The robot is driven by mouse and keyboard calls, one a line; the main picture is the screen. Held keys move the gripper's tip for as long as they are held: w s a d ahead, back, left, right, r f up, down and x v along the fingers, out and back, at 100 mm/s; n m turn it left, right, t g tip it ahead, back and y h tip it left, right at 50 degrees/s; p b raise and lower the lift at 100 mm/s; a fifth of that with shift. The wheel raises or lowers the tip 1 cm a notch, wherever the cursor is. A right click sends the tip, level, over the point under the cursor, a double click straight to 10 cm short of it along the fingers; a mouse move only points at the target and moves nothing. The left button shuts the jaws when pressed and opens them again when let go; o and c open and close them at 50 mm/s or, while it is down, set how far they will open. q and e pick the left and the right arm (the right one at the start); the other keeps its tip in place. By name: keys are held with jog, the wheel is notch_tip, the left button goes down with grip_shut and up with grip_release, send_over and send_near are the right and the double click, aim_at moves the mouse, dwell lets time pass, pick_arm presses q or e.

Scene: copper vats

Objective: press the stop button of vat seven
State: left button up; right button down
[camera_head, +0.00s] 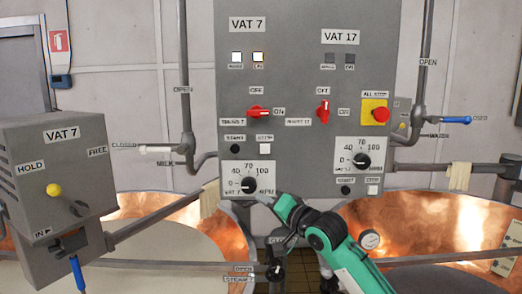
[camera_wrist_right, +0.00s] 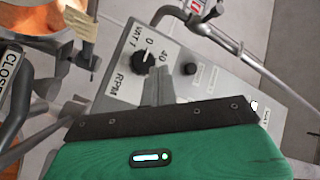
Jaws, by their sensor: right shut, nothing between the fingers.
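The vat 7 stop button is a small white square (camera_head: 265,149) on the left half of the grey control panel (camera_head: 290,20), beside the black start button (camera_head: 235,149). Below them is the vat 7 rpm dial (camera_head: 248,185). My right gripper (camera_head: 263,198) is shut and empty, below the stop button near the dial's lower right corner. In the right wrist view its fingers (camera_wrist_right: 159,82) show in front of the panel, near the dial (camera_wrist_right: 143,57) and the black start button (camera_wrist_right: 190,68). The stop button is not visible there. My left gripper is out of view.
The red vat 7 switch (camera_head: 259,112) sits above the stop button. The vat 17 controls and a red all-stop button (camera_head: 380,114) are on the right. Copper vats (camera_head: 440,225) stand below, with pipes beside the panel. A grey vat 7 box (camera_head: 60,180) stands at left.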

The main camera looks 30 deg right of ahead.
aim_at(270, 153)
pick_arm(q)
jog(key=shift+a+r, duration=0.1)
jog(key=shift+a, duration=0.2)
pick_arm(e)
notch_tip(270, 153, up, 10)
jog(key=s+d+m+t+y, duration=0.1)
jog(key=t, duration=0.1)
jog(key=shift+r, duration=0.2)
pick_arm(q)
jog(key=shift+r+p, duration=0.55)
jog(key=shift+p, duration=0.05)
pick_arm(e)
jog(key=shift+w+d, duration=0.75)
jog(key=shift+w, duration=0.5)
jog(key=shift+w+d, duration=0.75)
jog(key=shift+w, duration=0.5)
jog(key=shift+w+d, duration=0.75)
jog(key=shift+w, duration=0.5)
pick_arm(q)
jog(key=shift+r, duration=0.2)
pick_arm(e)
jog(key=shift+w+d, duration=0.25)
jog(key=shift+w, duration=0.1)
